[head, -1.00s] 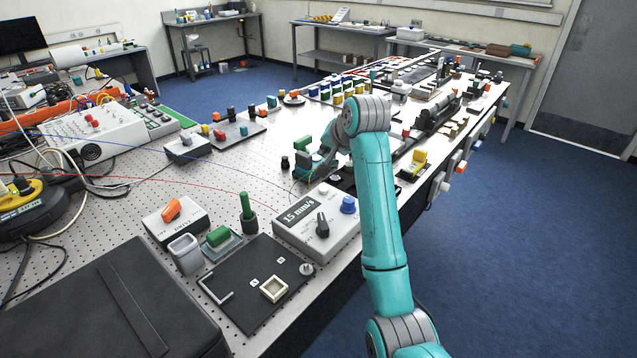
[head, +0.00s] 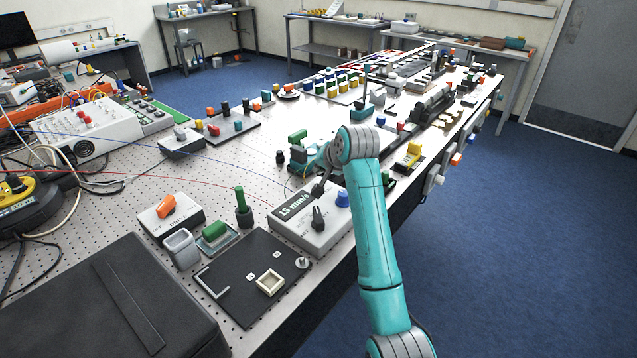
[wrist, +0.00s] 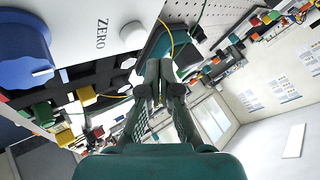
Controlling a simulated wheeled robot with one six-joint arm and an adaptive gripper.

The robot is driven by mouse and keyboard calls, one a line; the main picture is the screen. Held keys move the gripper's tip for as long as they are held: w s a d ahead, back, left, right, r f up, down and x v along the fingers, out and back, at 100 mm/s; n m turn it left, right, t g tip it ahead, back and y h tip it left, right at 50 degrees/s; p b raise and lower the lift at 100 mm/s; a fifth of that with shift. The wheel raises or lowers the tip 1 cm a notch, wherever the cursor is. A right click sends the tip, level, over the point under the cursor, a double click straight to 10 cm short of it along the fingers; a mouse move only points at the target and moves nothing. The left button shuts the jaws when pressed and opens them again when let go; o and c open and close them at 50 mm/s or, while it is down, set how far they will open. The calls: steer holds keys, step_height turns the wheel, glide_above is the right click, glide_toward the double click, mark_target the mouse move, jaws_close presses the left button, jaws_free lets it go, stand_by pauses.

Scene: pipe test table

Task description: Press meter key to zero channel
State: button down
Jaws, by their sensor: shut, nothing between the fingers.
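The meter (head: 313,232) is a pale box on the table's near edge. It has a dark display reading 15 mm/s, a black knob (head: 318,217) and a blue knob (head: 343,198). In the wrist view, a round white key (wrist: 131,34) sits on the meter's face beside the printed word ZERO (wrist: 101,33). My gripper (head: 320,186) is over the meter's far edge and hides the key in the head view. In the wrist view, the shut, empty fingers (wrist: 160,80) appear below and right of the key, with a gap in the picture; contact is not visible.
A black board (head: 255,275) with a small square frame lies in front of the meter. A green-topped post (head: 242,208) and an orange rocker switch box (head: 170,217) stand to the left. Small fixtures crowd the table beyond my gripper. Thin wires cross the perforated table top.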

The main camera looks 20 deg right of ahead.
steer(key=shift+f, duration=0.75)
steer(key=shift+f, duration=0.1)
stand_by(0.9)
steer(key=shift+f, duration=0.3)
steer(key=shift+f, duration=0.45)
stand_by(0.9)
steer(key=shift+r, duration=0.9)
steer(key=shift+r, duration=2.5)
